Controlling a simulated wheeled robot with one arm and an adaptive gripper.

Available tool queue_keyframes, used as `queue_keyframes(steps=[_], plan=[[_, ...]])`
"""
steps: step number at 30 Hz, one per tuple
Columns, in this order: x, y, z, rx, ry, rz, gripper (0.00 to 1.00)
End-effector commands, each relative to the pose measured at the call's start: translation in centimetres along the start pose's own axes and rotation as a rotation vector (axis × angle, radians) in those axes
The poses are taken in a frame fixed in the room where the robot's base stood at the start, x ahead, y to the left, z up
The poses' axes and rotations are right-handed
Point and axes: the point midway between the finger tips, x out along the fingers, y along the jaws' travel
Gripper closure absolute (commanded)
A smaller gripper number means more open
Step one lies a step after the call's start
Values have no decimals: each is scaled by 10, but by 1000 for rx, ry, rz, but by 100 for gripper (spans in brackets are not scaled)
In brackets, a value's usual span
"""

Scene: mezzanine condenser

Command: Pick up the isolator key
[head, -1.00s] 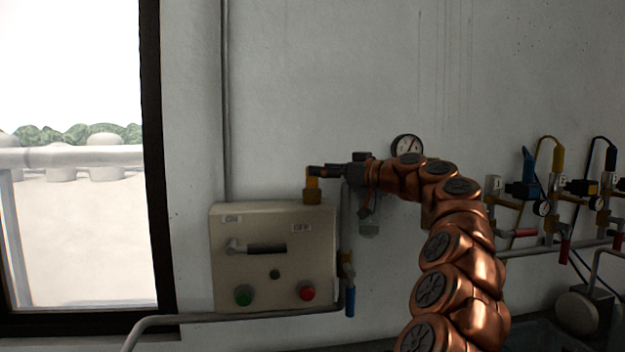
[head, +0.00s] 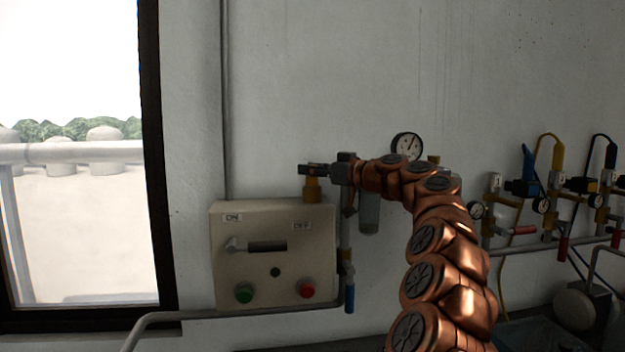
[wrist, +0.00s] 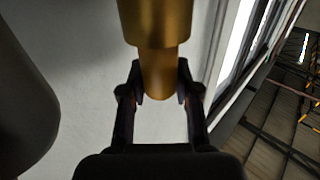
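A grey box (head: 230,280) with ON and OFF labels is mounted on the wall in the head view. A brass, stepped cylindrical piece (head: 312,190) stands upright on its top edge. It may be the isolator key, but I cannot be sure. In the wrist view the brass piece (wrist: 158,22) has a wide part above and a narrower end between my fingers. My gripper (head: 313,169) is at the brass piece's upper end, reaching in from the right. In the wrist view the fingers of my gripper (wrist: 160,82) flank the narrow end closely. I cannot tell whether both touch it.
A grey lever (head: 235,244), a green button (head: 244,293) and a red button (head: 307,289) are on the box front. A gauge (head: 407,146) and a clear cylinder (head: 369,212) are near my arm. Valves and pipes are at right. A window is at left.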

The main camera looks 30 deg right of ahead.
Motion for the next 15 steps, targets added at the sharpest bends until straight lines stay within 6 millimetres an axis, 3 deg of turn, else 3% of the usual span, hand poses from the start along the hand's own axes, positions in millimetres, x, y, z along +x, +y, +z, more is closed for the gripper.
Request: queue_keyframes(steps=[8, 15], plan=[[0, 0, 0, 0, 0, 0, 100], [0, 0, 0, 0, 0, 0, 100]])
